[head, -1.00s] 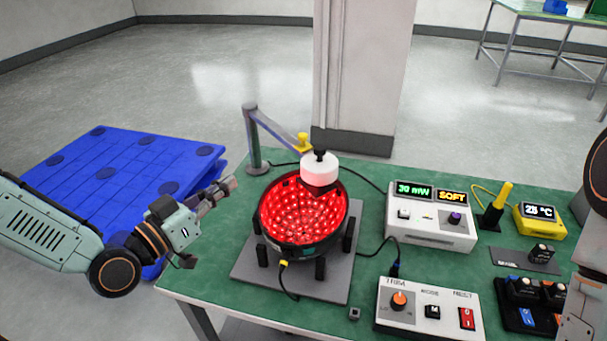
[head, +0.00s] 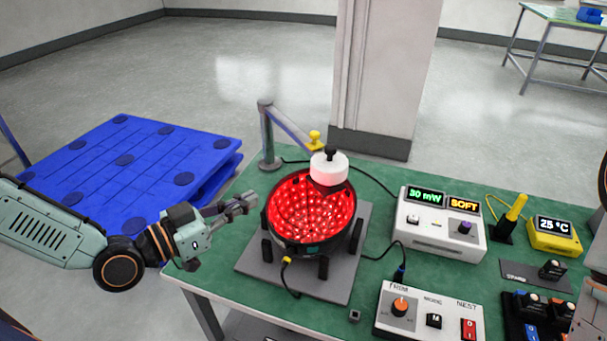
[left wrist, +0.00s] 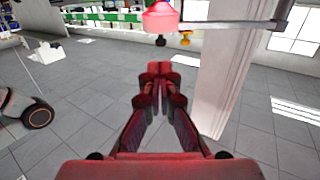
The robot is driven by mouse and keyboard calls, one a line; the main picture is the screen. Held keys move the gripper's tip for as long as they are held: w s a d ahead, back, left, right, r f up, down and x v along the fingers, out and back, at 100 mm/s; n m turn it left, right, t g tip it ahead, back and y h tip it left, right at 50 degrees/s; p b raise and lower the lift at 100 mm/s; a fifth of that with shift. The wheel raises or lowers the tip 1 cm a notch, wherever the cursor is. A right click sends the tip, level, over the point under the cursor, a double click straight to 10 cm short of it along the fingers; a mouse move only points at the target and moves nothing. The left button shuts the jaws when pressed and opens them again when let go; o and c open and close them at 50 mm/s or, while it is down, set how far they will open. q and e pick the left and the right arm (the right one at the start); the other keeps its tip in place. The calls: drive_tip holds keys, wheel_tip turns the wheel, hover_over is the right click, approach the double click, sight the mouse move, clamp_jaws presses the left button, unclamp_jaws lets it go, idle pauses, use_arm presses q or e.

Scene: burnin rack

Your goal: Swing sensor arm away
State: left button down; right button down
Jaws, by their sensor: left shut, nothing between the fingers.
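The sensor arm (head: 288,124) is a grey bar on a post (head: 268,136) at the back left of the green table. It carries a yellow knob (head: 315,140) and a white sensor head (head: 328,169) with a black top. The head hangs over the red-lit bowl (head: 309,212). My left gripper (head: 250,203) is shut and empty, just left of the bowl's rim and apart from the sensor arm. In the left wrist view the shut fingers (left wrist: 161,85) point towards the sensor head (left wrist: 160,20), which looks pink there, and the arm bar (left wrist: 232,25). My right gripper is not in view.
A white meter box (head: 440,222) reads 30 mW and SOFT. A control box (head: 428,312) stands in front of it. A yellow 25 °C display (head: 554,236) is at the right. A blue pallet (head: 105,165) lies left of the table, and a pillar (head: 385,80) rises behind.

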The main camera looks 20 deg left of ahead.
use_arm(q)
drive_tip(key=w+d, duration=0.1)
drive_tip(key=d, duration=0.1)
drive_tip(key=b, duration=0.5)
approach(318, 170)
drive_tip(key=x, duration=0.4)
drive_tip(key=shift+w+d+b, duration=0.2)
drive_tip(key=shift+w+b, duration=0.05)
drive_tip(key=shift+b, duration=0.05)
drive_tip(key=shift+x, duration=0.8)
drive_tip(key=shift+w+d, duration=0.15)
drive_tip(key=shift+w, duration=0.25)
drive_tip(key=shift+s, duration=0.1)
